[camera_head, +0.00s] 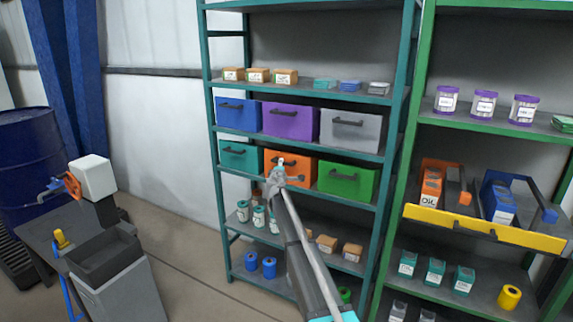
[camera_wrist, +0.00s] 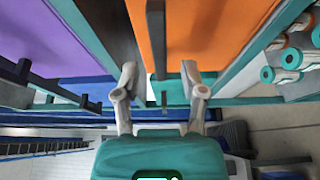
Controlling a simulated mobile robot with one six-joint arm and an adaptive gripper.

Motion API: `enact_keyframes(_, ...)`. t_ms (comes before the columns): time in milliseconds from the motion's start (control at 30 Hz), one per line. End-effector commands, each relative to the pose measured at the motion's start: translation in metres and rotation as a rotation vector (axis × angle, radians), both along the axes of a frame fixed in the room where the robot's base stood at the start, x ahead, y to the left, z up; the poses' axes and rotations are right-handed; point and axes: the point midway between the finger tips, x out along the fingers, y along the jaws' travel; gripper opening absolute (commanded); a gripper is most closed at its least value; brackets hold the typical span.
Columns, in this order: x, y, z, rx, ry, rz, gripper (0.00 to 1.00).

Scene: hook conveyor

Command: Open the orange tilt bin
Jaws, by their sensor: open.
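The orange tilt bin (camera_head: 303,166) sits in the lower bin row of the teal shelf, between a teal bin (camera_head: 239,156) and a green bin (camera_head: 347,181). Its front looks closed, and a dark handle crosses its upper part. My gripper (camera_head: 279,168) is in front of this bin and hides part of its front. In the wrist view my gripper (camera_wrist: 160,80) is open and empty, its fingers spread. The orange bin (camera_wrist: 205,35) fills the top middle there. The dark handle (camera_wrist: 155,38) appears between the fingers in the picture; I cannot tell whether it lies between them in depth.
Blue (camera_head: 238,114), purple (camera_head: 290,120) and grey (camera_head: 350,129) bins stand on the shelf above. Teal cans (camera_head: 259,217) stand below. A green rack (camera_head: 422,130) stands at right with a yellow-fronted tray (camera_head: 485,233). A grey workstation (camera_head: 112,270) is at left.

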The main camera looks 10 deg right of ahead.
Motion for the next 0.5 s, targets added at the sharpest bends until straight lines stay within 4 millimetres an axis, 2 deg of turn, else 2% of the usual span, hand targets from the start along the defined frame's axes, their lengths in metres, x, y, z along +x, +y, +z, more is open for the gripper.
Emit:
enact_keyframes(33,0.01,-0.002,0.0,0.0,0.0,0.0,0.54)
enact_keyframes(200,0.027,-0.006,0.0,0.0,0.0,0.001,0.54)
enact_keyframes(500,0.036,-0.008,0.0,0.0,0.0,0.001,0.54)
